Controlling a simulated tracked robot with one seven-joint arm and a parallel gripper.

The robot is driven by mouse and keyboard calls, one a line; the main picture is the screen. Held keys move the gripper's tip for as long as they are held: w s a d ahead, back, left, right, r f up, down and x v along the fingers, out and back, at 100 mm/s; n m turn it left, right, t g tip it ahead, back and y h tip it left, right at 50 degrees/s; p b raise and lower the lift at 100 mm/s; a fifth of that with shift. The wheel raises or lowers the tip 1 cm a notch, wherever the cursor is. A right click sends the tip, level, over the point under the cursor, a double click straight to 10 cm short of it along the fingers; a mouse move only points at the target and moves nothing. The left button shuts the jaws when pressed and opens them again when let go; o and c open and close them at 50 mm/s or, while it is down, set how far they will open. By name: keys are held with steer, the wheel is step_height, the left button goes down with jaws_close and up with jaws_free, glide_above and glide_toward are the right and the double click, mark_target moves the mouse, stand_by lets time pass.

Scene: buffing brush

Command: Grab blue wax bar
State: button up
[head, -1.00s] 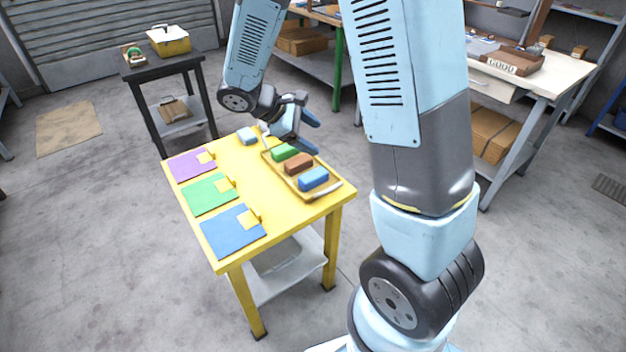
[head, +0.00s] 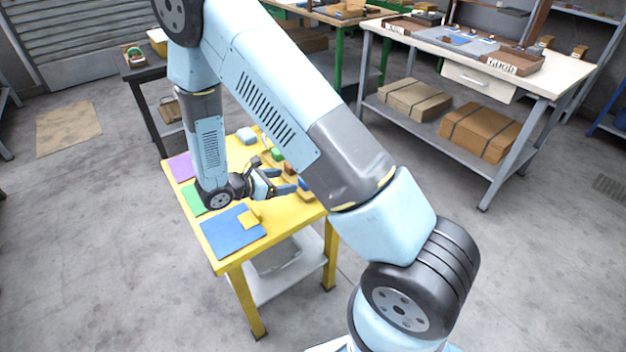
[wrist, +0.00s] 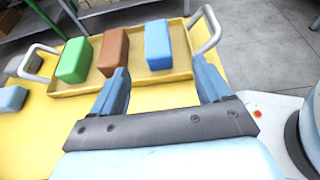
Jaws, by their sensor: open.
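The blue wax bar (wrist: 158,45) lies in the yellow tray (wrist: 135,82) at its right end in the wrist view. In the head view only a bit of the blue bar (head: 303,184) shows past my arm. A brown bar (wrist: 113,52) and a green bar (wrist: 74,60) lie to its left in the tray. My gripper (wrist: 163,78) is open and empty, with its fingers pointing at the tray. The blue bar appears between and beyond the fingertips, apart from them. In the head view my gripper (head: 298,184) is low beside the tray, partly overlapped by my arm.
The yellow table (head: 232,268) carries blue (head: 232,232), green (head: 190,199) and purple (head: 181,167) mats on its left side. The tray has raised metal handles (wrist: 207,30). Workbenches stand behind.

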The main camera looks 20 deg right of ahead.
steer(key=x, duration=0.8)
steer(key=shift+a, duration=0.1)
steer(key=shift+w+x, duration=0.15)
steer(key=shift+x, duration=1.15)
steer(key=shift+w+x, duration=0.15)
steer(key=shift+x, duration=1.2)
steer(key=shift+a, duration=0.15)
steer(key=c, duration=1.1)
steer(key=shift+c, duration=0.2)
